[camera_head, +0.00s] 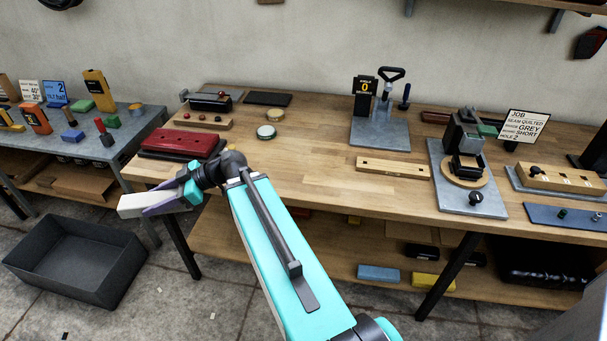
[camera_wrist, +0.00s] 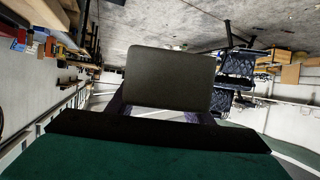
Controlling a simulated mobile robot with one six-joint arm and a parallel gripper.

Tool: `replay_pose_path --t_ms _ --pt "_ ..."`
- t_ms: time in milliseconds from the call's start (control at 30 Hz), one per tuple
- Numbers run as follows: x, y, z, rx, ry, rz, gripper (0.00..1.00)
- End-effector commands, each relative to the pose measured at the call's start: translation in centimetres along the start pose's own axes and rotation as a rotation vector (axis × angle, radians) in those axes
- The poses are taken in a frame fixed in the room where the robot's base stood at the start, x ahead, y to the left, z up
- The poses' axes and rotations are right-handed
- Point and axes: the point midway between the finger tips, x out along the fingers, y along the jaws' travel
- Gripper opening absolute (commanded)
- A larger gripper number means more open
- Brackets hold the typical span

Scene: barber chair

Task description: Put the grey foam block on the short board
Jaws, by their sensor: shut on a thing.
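The grey foam block (camera_head: 132,206) is in my gripper (camera_head: 168,201), out past the front left of the wooden bench. It looks pale in the head view. It is held clear in the air, its long side pointing left. In the wrist view the block (camera_wrist: 170,78) appears as a dark grey rounded face between my fingers. Which piece is the short board is not certain. A light wooden board (camera_head: 393,168) with a hole near its left end lies at the bench's front middle. Another wooden board (camera_head: 560,179) sits on a grey plate at the right.
A job sign (camera_head: 526,127) reads grey and short. A clamp fixture (camera_head: 466,160) and a press stand (camera_head: 379,132) occupy the bench. A red case (camera_head: 181,143) lies near its left end. A dark bin (camera_head: 76,260) stands on the floor.

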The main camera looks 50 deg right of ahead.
Motion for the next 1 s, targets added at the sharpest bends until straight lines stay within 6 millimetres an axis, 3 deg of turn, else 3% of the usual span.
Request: replay_pose_path --t_ms 567,767,1000 --pt "0.3 -0.3 -0.1 -0.003 0.0 -0.008 0.21" --pt "-1.7 0.8 1.0 0.006 -0.004 0.014 0.21" --pt "-6.6 2.8 3.7 0.025 -0.013 0.062 0.21"
